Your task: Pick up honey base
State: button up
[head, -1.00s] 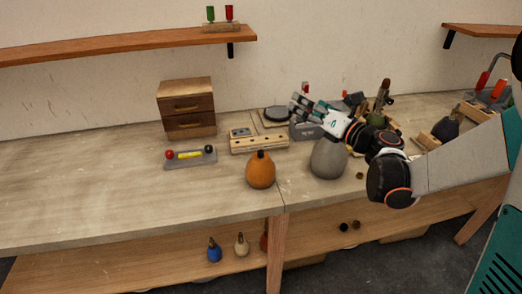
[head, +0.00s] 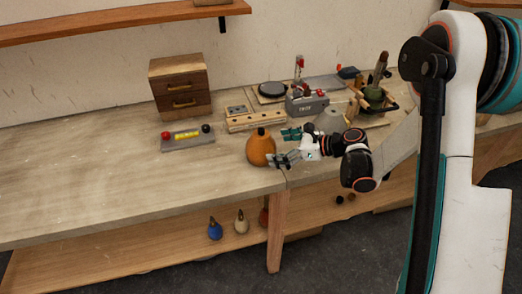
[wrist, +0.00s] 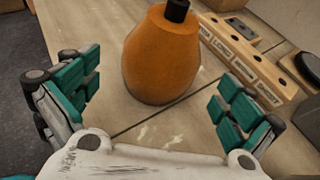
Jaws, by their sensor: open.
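The honey base is most likely the orange, gourd-shaped lamp base (head: 260,149) with a dark neck, standing upright near the front edge of the workbench. In the wrist view the orange base (wrist: 161,58) stands ahead of my gripper, between the lines of its two fingers but beyond their tips. My gripper (head: 284,147) is open and empty, just to the right of the base in the head view. In the wrist view its teal-padded fingers (wrist: 155,92) are spread wide. I see no clear contact with the base.
A wooden block with holes (head: 256,121) stands behind the base. A grey lamp base (head: 331,121) is partly hidden behind my arm. A small tray with coloured pieces (head: 188,138) and a drawer box (head: 180,87) are to the left. The bench's left front is clear.

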aim_at(261, 147)
jog(key=shift+b+x, duration=1.1)
jog(key=shift+x, duration=2.35)
jog(key=shift+c, duration=0.2)
jog(key=shift+r, duration=0.1)
jog(key=c, duration=1.9)
